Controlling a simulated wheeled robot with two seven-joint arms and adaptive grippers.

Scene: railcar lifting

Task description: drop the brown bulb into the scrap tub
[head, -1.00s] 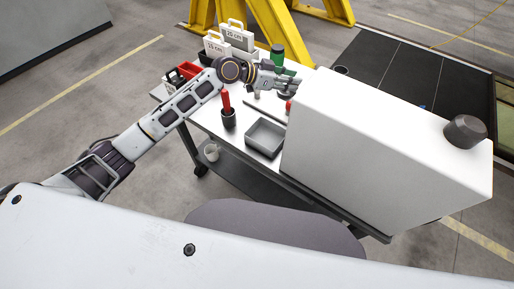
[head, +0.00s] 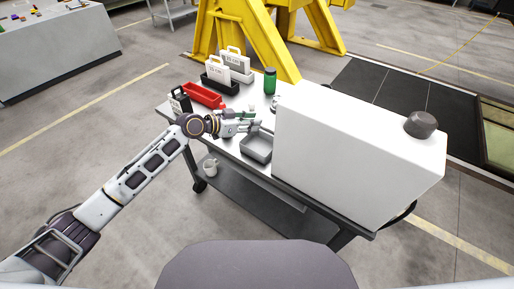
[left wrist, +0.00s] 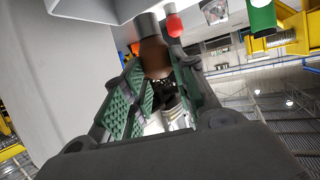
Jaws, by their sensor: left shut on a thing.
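My left gripper (head: 254,125) is over the cart top, at the far-left edge of the grey open scrap tub (head: 256,155). In the left wrist view, it (left wrist: 155,85) is shut on the brown bulb (left wrist: 154,58), with green ribbed pads on both sides of it. The bulb is too small to make out in the head view. The visible part of the tub's inside looks empty. My right gripper is out of view.
A large white box (head: 350,155) stands close right of the tub. A red bin (head: 204,95), a green bottle (head: 270,81) and white labelled cases (head: 216,72) are at the back. Open floor lies left.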

